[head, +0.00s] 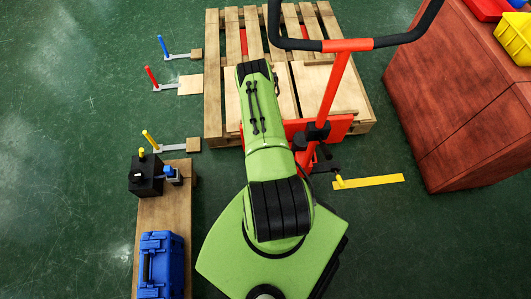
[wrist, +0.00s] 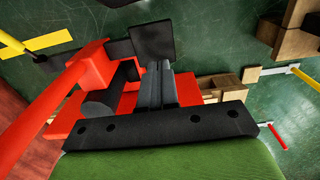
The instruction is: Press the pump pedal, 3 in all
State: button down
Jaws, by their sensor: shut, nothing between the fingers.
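The red pallet jack with its black-gripped handle (head: 347,45) stands at the pallet, partly behind my arm in the head view. In the wrist view its red body (wrist: 92,82) shows to the left of my gripper. My gripper (wrist: 158,70) is shut and empty, its fingers pointing toward a square black pad (wrist: 152,40), which looks like the pump pedal. The pad is right at the fingertips; I cannot tell whether they touch it. In the head view my gripper is hidden by my green arm.
A wooden pallet (head: 213,70) lies behind the jack. A red-brown cabinet (head: 460,100) stands at right. A yellow floor strip (head: 375,181) lies between. At left are a blue case (head: 161,262) and blue, red and yellow posts. Green floor is open at far left.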

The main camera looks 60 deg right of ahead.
notch_tip(320, 180, down, 14)
jog(key=b, duration=0.6)
jog(key=shift+r, duration=0.15)
